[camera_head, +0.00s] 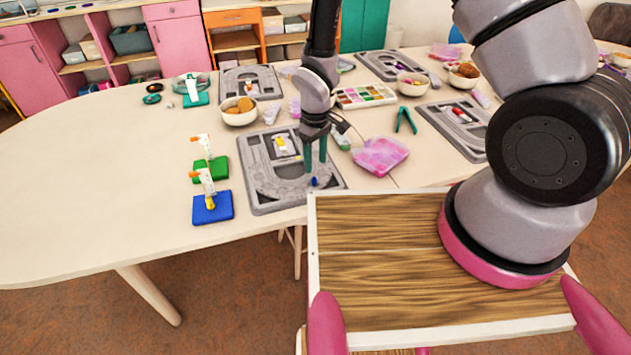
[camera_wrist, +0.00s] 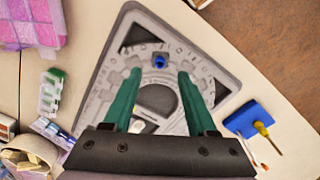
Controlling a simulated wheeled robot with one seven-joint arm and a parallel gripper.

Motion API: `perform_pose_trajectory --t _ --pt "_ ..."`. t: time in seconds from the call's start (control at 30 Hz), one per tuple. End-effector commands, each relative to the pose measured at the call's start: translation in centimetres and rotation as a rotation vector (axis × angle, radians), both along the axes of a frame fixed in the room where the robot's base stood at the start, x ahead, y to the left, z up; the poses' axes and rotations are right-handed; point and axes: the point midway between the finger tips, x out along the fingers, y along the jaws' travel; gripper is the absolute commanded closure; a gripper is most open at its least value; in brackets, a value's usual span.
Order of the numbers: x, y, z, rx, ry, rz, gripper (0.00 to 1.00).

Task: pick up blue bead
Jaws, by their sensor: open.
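The blue bead (camera_wrist: 159,61) lies on the grey bead board (camera_wrist: 218,68) near its narrow end in the wrist view. In the head view the bead (camera_head: 315,182) shows as a small blue spot near the front edge of the board (camera_head: 268,200). My gripper (camera_wrist: 158,73) is open, with its two green fingers apart and nothing between them. In the wrist view the bead appears just beyond the fingertips, between their lines. In the head view my gripper (camera_head: 316,167) points down over the board, close to the bead; the exact height gap is unclear.
A blue block with a yellow-handled tool (camera_head: 212,208) and a green block (camera_head: 211,170) stand left of the board. A pink bead box (camera_head: 380,156) and green pliers (camera_head: 405,119) lie to the right. A bowl (camera_head: 240,112) stands behind. The table's left part is clear.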

Motion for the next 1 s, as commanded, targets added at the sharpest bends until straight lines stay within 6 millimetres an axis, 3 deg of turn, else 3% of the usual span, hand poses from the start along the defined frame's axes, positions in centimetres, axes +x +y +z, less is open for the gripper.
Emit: perform_pose_trajectory --t 0.27,0.53,0.83,0.87,1.0 --pt "0.1 0.1 -2.5 -0.001 0.001 0.000 0.42" --pt "0.4 0.4 -6.3 -0.001 0.001 -0.001 0.42" --pt "0.4 0.4 -6.7 0.001 -0.002 -0.001 0.42" --pt "0.4 0.4 -6.7 0.001 -0.002 -0.002 0.50" --pt "0.4 0.4 -6.7 0.000 -0.001 -0.002 1.00"
